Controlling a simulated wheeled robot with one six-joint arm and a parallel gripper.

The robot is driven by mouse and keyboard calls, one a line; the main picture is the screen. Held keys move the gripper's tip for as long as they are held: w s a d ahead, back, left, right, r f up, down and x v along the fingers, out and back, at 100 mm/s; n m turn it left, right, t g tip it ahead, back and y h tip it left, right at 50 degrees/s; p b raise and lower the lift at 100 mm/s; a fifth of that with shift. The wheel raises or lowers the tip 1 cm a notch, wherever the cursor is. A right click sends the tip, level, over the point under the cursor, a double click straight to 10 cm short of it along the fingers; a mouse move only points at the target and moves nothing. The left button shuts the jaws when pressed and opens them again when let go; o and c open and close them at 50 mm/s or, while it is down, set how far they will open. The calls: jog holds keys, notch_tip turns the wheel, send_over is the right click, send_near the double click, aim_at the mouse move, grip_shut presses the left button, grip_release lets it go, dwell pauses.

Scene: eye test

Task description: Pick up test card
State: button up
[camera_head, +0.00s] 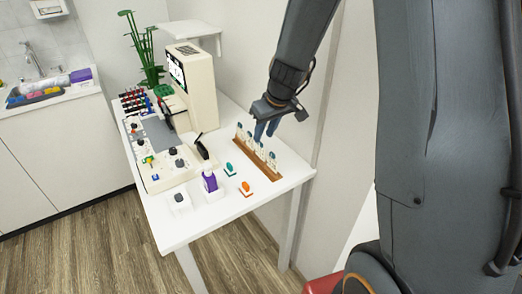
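No object here is clearly a test card. A flat grey sheet (160,134) lies on the left part of the white table, in front of a beige machine (202,92). The machine has a black-and-white panel (177,72) on its left side. My gripper (266,130) points down above the back of a wooden rack (266,174) that holds several upright clear pieces with blue-green parts. The blue fingertips are close together and small, so I cannot tell whether they are open or touch the rack's pieces. The gripper is far to the right of the grey sheet.
On the white table (247,207) stand a purple-labelled bottle (210,182), a small orange item (246,187), a teal item (229,169) and a white box (179,201). The front right corner is clear. A wall is close on the right.

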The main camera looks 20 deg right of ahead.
aim_at(260, 143)
jog(key=x, duration=0.6)
jog(key=shift+f, duration=0.3)
grip_shut()
